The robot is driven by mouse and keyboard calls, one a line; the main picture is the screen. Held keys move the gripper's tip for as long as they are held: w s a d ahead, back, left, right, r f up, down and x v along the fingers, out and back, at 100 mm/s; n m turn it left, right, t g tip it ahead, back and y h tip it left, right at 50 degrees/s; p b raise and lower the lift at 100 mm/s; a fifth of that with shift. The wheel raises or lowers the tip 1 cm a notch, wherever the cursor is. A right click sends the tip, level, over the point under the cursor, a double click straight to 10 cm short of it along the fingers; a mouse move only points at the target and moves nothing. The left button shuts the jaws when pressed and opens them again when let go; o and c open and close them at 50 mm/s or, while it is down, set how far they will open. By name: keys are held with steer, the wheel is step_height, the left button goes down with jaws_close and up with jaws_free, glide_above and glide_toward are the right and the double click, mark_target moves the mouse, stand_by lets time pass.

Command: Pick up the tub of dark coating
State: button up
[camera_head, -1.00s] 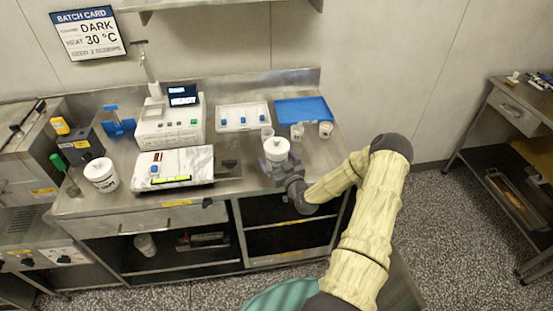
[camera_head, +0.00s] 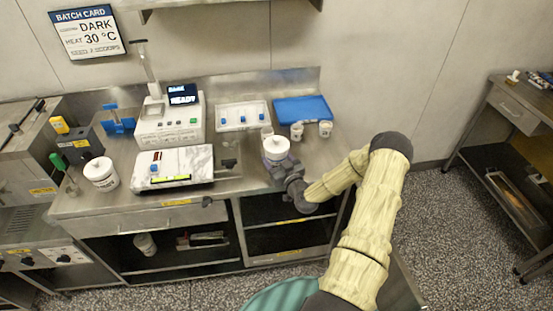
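A white lidded tub (camera_head: 276,148) stands on the right part of the steel bench, at my gripper. A second white tub (camera_head: 101,173) with dark print stands at the bench's left end. I cannot read either label, so I cannot tell which holds dark coating. My gripper (camera_head: 276,162) is low over the bench at the front of the right-hand tub, with its fingers around or against the tub's lower part. The fingers are small and partly hidden, so I cannot tell whether they are closed on it. The tub is upright.
Small cups (camera_head: 325,129) stand by a blue tray (camera_head: 303,108) behind the right-hand tub. A white tray (camera_head: 243,116) lies at the back. A white machine (camera_head: 170,121) and a marble slab (camera_head: 186,164) fill the bench's middle. A batch card (camera_head: 88,32) reads DARK, 30 °C.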

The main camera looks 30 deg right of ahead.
mark_target(277, 138)
step_height(277, 138, up, 10)
steer(key=shift+r+b, duration=0.1)
steer(key=shift+b, duration=0.85)
